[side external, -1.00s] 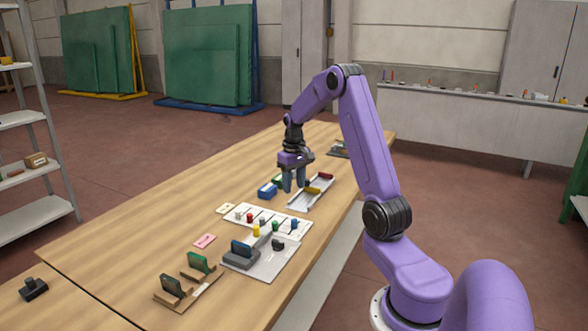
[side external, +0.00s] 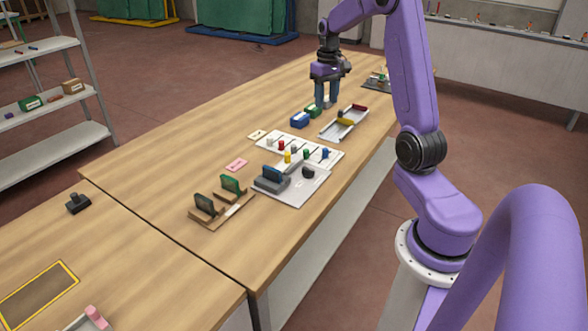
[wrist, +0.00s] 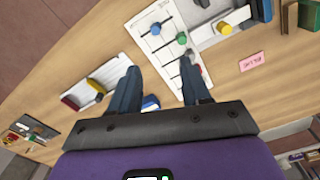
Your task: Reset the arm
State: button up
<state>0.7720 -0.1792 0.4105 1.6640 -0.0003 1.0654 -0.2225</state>
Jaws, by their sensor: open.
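My gripper (side external: 326,104) hangs over the table (side external: 180,140) with its fingers pointing down, open and with nothing between them.
Near the board sit a grey plate with a blue-and-grey fixture (side external: 272,180), wooden holders with dark and green plates (side external: 215,205), and a pink card (side external: 236,165). A black knob-like object (side external: 77,203) lies on the near table. The table's left side is largely clear.

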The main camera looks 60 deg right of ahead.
jog(key=s+a+r+n, duration=0.15)
jog(key=a+n, duration=0.25)
jog(key=a, duration=0.9)
jog(key=s+a+n, duration=0.2)
jog(key=a+n, duration=0.2)
jog(key=a, duration=0.9)
jog(key=s+a+n, duration=0.4)
jog(key=s+a, duration=0.1)
jog(key=s, duration=0.6)
jog(key=s+a+f+n, duration=0.1)
jog(key=s+a+n, duration=0.3)
jog(key=s, duration=0.7)
jog(key=shift+a+f+n, duration=0.3)
jog(key=shift+a+n, duration=0.1)
jog(key=shift+a, duration=0.3)
